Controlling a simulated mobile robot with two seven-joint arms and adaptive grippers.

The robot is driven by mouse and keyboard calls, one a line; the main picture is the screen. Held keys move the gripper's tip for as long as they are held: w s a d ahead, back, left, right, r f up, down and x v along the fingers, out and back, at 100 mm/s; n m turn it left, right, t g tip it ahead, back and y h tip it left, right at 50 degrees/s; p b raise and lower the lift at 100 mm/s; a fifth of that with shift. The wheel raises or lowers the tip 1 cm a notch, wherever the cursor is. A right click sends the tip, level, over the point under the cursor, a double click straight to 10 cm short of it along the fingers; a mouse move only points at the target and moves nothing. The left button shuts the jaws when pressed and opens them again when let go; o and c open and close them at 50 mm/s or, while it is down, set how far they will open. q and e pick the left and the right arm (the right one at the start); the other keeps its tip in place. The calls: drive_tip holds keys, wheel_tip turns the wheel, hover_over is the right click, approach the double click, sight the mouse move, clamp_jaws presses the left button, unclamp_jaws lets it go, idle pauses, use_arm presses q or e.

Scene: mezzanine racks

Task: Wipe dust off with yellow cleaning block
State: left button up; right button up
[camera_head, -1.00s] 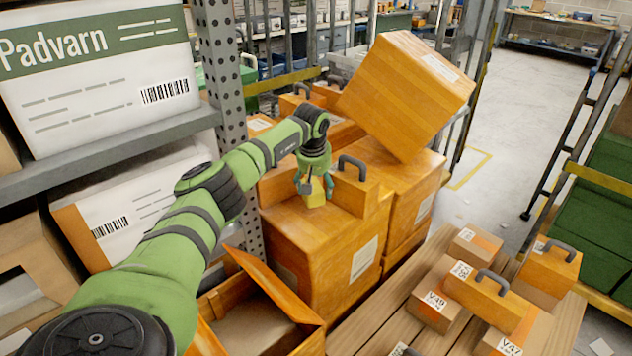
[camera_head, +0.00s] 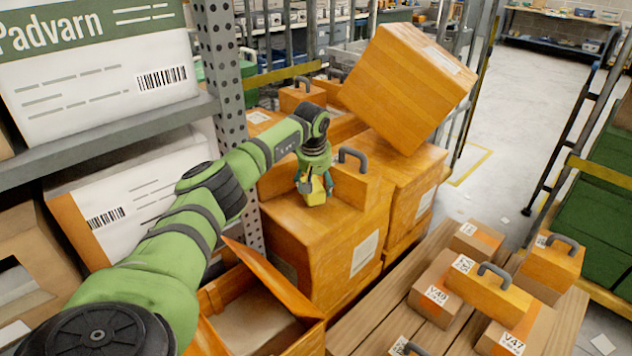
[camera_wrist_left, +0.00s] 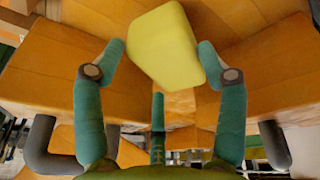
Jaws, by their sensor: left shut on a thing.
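The yellow cleaning block (camera_head: 316,192) is at the end of my left arm, over the top of a large orange box (camera_head: 322,240). My left gripper (camera_head: 313,184) is shut on it. In the left wrist view the yellow block (camera_wrist_left: 165,45) sits between the two teal fingertips, slightly tilted, with orange surfaces behind it. I cannot tell whether the block touches the box top. No dust can be clearly made out on the box. My right gripper is not in view.
A handled orange box (camera_head: 352,180) stands right behind the gripper. A large tilted box (camera_head: 408,88) leans beyond it. A grey rack post (camera_head: 222,80) stands beside my arm. An open carton (camera_head: 262,305) is below. A wooden surface (camera_head: 385,318) with several small boxes is at right.

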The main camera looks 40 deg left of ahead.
use_arm(q)
drive_tip(key=shift+f+b, duration=0.45)
drive_tip(key=shift+f, duration=0.45)
drive_tip(key=shift+a, duration=0.1)
drive_tip(key=a+b, duration=0.2)
drive_tip(key=shift+w+a, duration=0.2)
drive_tip(key=shift+a, duration=0.2)
drive_tip(key=shift+a+r+b, duration=0.1)
drive_tip(key=shift+a+b, duration=0.3)
drive_tip(key=shift+p, duration=0.45)
drive_tip(key=shift+s+d+p, duration=0.2)
drive_tip(key=shift+d+p, duration=0.85)
drive_tip(key=shift+p, duration=0.15)
drive_tip(key=shift+d+p, duration=0.5)
drive_tip(key=shift+d, duration=0.15)
drive_tip(key=shift+d+f, duration=0.25)
drive_tip(key=shift+d, duration=0.05)
drive_tip(key=shift+s, duration=0.1)
